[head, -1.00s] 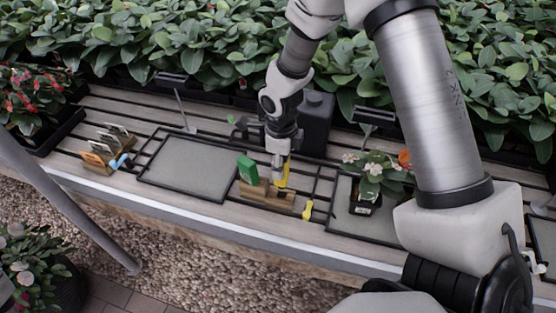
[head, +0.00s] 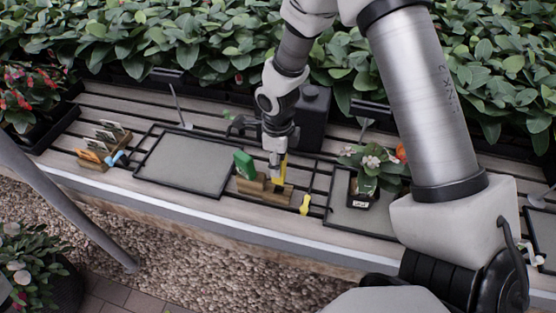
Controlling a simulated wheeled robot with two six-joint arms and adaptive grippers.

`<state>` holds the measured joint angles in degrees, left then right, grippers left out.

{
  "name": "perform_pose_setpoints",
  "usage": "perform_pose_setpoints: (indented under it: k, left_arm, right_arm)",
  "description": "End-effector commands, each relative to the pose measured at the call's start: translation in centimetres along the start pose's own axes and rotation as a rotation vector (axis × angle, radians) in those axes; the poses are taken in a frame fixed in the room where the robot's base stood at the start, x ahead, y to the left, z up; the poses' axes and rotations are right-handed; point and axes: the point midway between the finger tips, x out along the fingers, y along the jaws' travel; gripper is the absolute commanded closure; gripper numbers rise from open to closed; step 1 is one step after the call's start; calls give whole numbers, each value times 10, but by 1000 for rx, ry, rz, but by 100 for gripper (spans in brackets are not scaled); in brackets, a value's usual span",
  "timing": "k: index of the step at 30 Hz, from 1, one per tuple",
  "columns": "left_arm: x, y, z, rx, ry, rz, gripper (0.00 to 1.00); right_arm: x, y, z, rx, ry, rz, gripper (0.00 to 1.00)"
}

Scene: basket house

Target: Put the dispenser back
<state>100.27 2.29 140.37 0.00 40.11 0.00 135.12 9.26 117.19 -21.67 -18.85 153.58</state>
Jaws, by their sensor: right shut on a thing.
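My right gripper (head: 276,165) points down and is shut on a slim yellow dispenser (head: 283,168). The dispenser is upright, with its lower end at the wooden holder (head: 265,195) near the front of the bench. I cannot tell whether it is seated in the holder or just above it. A green packet-like item (head: 245,165) stands at the left end of the same holder. My left gripper is not in view.
A grey tray (head: 185,163) lies left of the holder. A potted plant (head: 370,170) stands on another tray to the right. A small yellow tool (head: 305,204) lies beside the holder. A dark canister (head: 313,118) stands behind the gripper.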

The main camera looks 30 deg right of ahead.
Motion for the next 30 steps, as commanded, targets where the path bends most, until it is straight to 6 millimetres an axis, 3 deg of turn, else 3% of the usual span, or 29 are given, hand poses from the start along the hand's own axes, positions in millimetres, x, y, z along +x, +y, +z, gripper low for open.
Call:
perform_pose_setpoints:
  k: [15,30]
  left_arm:
    - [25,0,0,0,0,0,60]
    - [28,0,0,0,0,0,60]
  right_arm:
    - [27,0,0,0,0,0,82]
    - [30,0,0,0,0,0,82]
